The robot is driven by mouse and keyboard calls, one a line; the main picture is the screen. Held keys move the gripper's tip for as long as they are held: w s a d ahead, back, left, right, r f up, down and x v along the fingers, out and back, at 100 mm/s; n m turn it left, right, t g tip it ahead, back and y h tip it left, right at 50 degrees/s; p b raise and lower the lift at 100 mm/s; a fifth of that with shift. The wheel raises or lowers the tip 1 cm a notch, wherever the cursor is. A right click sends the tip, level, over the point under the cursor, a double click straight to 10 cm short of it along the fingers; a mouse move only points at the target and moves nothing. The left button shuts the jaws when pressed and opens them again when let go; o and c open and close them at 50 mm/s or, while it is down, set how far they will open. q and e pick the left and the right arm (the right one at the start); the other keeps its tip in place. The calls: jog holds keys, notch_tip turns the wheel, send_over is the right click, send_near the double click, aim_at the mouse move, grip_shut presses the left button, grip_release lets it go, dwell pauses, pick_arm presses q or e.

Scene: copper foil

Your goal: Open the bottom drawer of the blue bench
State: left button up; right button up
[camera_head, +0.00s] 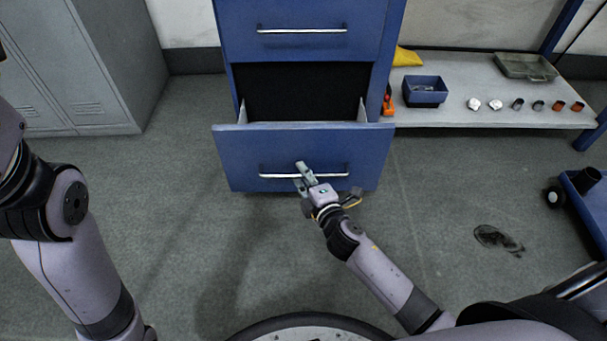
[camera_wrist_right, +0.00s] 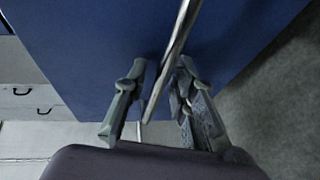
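The bottom drawer (camera_head: 236,165) of the blue bench (camera_head: 380,45) is pulled out toward me, with its dark interior partly visible behind the front panel. A horizontal silver handle (camera_head: 333,176) is on its front. My right gripper (camera_head: 301,177) is at the middle of this handle. In the right wrist view, the handle (camera_wrist_right: 180,35) runs between the two fingers of my right gripper (camera_wrist_right: 162,75), with gaps visible beside it, so the fingers look open around it. Of my left arm only links show at the left; its gripper is out of view.
Grey lockers (camera_head: 85,70) stand at the left. At the right, a low shelf (camera_head: 450,117) holds a blue bin (camera_head: 425,97), a metal tray (camera_head: 526,67) and several small parts. A blue tray (camera_head: 590,205) is at the right edge. The floor before the drawer is clear.

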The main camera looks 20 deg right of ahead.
jog(key=shift+o, duration=0.2)
jog(key=v, duration=1.2)
jog(key=shift+f, duration=0.1)
